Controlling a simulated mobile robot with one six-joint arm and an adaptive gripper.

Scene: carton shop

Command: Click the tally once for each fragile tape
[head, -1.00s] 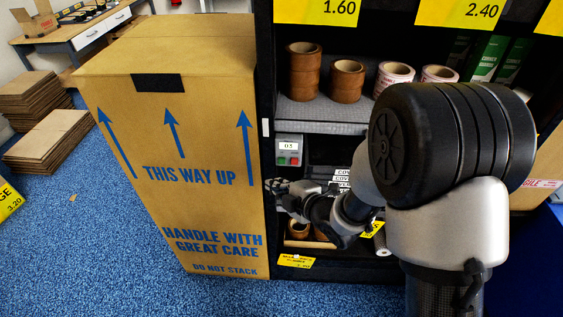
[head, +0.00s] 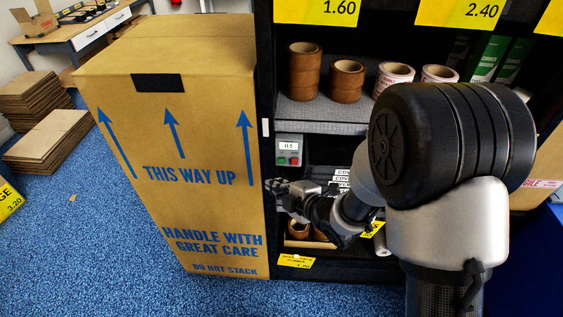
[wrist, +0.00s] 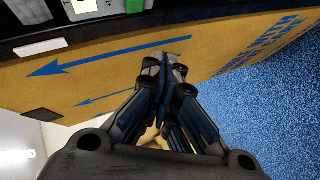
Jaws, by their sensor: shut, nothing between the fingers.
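The tally (head: 289,150) is a small grey box on the shelf edge, with a display that seems to read 05 and a red and a green button below it. Part of it shows at the top of the wrist view, with the green button (wrist: 84,5). Two white tape rolls with red print, a left one (head: 393,75) and a right one (head: 439,75), stand on the shelf above; their print is too small to read. My gripper (head: 272,186) is shut and empty, below and slightly left of the tally, apart from it. Its fingers also show in the wrist view (wrist: 166,66).
A tall carton (head: 175,190) marked THIS WAY UP stands close left of the shelf and my gripper. Brown tape rolls (head: 304,72) stand left of the white ones. More rolls (head: 298,229) lie on a lower shelf.

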